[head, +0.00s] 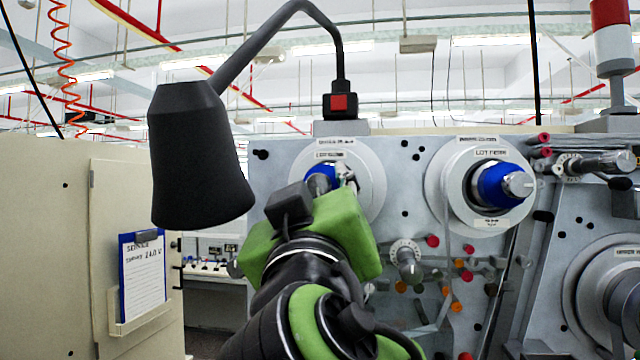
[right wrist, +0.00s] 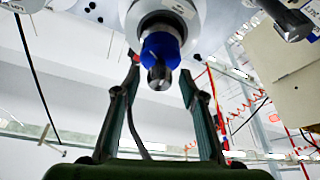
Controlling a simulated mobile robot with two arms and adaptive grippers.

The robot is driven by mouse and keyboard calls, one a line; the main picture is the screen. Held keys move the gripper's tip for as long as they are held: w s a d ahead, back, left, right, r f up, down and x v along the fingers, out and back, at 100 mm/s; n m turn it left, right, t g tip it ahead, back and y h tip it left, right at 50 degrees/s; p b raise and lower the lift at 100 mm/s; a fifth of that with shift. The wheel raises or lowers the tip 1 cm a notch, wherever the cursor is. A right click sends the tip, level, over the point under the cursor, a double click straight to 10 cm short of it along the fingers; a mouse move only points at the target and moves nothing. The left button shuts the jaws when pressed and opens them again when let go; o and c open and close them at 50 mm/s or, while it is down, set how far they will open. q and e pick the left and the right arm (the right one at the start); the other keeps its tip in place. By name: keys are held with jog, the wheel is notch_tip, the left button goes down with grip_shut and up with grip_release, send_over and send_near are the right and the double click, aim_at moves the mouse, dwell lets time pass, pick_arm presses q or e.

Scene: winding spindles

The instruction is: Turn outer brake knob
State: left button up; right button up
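The left spindle has a blue hub (head: 320,180) on a pale round flange (head: 368,170) in the head view, partly hidden behind my right gripper (head: 345,182). In the right wrist view the same blue hub (right wrist: 160,48) carries a short grey metal knob (right wrist: 159,76) at its end. My right gripper (right wrist: 160,72) is open there, one finger on each side of the knob, with visible gaps to both. Whether the knob lies between the fingertips or just beyond them is hard to tell. My left gripper is not in view.
A second spindle with a blue hub (head: 492,186) stands to the right, with a small grey knob (head: 408,262) between the two. A black lamp (head: 198,155) hangs at left on a bent arm. A beige cabinet (head: 60,250) holds a blue clipboard (head: 142,275).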

jog(key=shift+s, duration=0.3)
grip_shut()
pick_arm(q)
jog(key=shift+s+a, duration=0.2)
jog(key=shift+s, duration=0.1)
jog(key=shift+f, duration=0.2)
